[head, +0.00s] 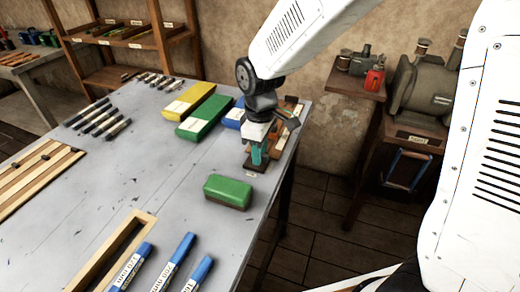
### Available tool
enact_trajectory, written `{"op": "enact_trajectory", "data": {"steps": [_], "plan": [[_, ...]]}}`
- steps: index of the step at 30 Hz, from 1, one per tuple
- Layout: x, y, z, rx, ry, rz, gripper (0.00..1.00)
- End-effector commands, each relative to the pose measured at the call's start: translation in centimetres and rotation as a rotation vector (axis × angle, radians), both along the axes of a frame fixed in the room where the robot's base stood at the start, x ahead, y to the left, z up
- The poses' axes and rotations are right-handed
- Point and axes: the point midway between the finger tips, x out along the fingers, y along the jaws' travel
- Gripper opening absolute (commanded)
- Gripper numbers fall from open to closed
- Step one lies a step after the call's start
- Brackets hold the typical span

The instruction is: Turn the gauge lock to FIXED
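My gripper (256,142) is at the end of my white arm, low over the table's right edge. It hangs in front of a small teal device (259,158) on a dark base (257,168). The fingers are small and dark here, so I cannot tell whether they are open or shut, or whether they touch the device. A small label (249,176) lies at the front of the base. I cannot make out a gauge lock, the word FIXED or any lock position; my gripper and arm hide part of this spot.
On the grey table (150,190), a green block (228,192) sits in front of the device. Green (203,118), yellow (190,100) and blue (235,115) boxes lie left and behind. Blue-topped labelled bars (170,265) and a wooden frame (108,262) are at the front. Wooden parts (288,108) stand behind my gripper.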

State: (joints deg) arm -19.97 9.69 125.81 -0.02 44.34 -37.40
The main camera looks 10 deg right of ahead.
Motion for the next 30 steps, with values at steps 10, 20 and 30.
{"op": "enact_trajectory", "data": {"steps": [10,20,30], "plan": [[0.0,0.0,1.1,0.000,0.000,-0.001,0.35],[0.0,0.0,6.6,0.001,-0.002,0.000,0.35],[0.0,0.0,7.8,0.000,0.001,0.000,0.35]]}}
